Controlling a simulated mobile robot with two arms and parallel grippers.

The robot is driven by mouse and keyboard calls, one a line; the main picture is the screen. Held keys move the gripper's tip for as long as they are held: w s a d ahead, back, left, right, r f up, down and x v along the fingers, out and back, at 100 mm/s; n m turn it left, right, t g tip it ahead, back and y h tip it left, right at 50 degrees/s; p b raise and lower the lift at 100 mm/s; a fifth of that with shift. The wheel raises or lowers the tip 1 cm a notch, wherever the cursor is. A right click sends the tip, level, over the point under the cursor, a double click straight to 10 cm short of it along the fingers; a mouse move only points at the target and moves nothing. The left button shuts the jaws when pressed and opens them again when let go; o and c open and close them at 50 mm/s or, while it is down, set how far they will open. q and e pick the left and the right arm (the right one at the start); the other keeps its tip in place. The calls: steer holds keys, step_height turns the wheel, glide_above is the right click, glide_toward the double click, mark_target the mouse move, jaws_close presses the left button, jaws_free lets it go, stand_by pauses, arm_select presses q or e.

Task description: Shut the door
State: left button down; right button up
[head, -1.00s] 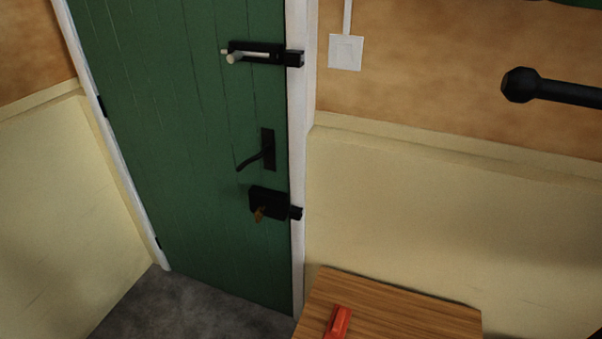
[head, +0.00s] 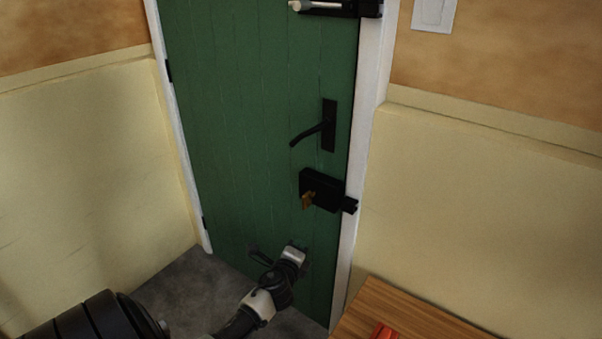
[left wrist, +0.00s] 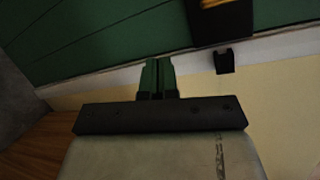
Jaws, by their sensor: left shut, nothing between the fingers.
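The green plank door (head: 240,120) stands in its white frame and looks flush with it, with no gap showing at the lock side. It has a black lever handle (head: 318,128). Below that is a black box lock (head: 320,190) with a brass-coloured key (head: 308,200). My left gripper (head: 300,254) is low in front of the door, below the lock, shut and empty. I cannot tell whether it touches the door. In the left wrist view, its closed fingers (left wrist: 158,80) point towards the door's edge and white frame. My right gripper is out of view.
A black bolt (head: 335,7) is at the top of the door. A wooden table top (head: 400,312) with a red object (head: 383,332) stands at the lower right. Cream panelled walls flank the door. Grey floor (head: 185,285) shows at the lower left.

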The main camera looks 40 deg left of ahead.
arm_select(q)
step_height(320, 180, up, 16)
steer(key=w+a+r+m+t+y+b, duration=0.1)
steer(key=a+m+t+y+b, duration=0.15)
steer(key=m+t, duration=0.2)
steer(key=x, duration=0.9)
steer(key=a+r, duration=0.1)
steer(key=w+a+r+p, duration=0.1)
steer(key=a, duration=0.1)
steer(key=shift+w+r, duration=0.2)
steer(key=shift+r, duration=0.1)
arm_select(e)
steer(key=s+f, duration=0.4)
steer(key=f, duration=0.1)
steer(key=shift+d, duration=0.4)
arm_select(q)
steer(key=shift+t+y, duration=0.25)
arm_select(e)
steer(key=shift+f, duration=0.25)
